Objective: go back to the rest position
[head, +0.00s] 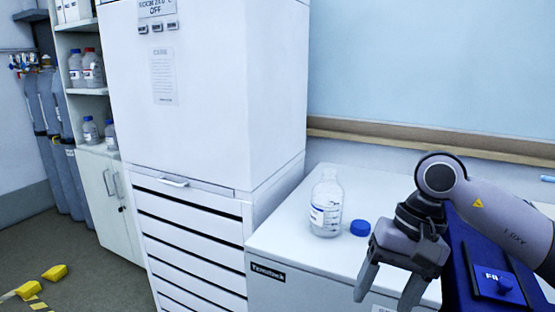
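My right arm comes in from the right edge, and its gripper (392,288) hangs pointing down over the front of a white cabinet top (290,215). Its two fingers are spread apart, and nothing shows between them. A clear glass bottle (326,207) with a label stands upright and uncapped on the cabinet top, to the left of the gripper and apart from it. A blue cap (360,228) lies on the top just right of the bottle, close to the gripper's wrist. My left gripper is not in view.
A tall white cabinet (205,90) with a slatted front stands left of the low cabinet. Shelves with bottles (92,68) and grey gas cylinders (62,140) are further left. A blue unit (500,287) sits under my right forearm. Yellow objects (54,272) lie on the floor.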

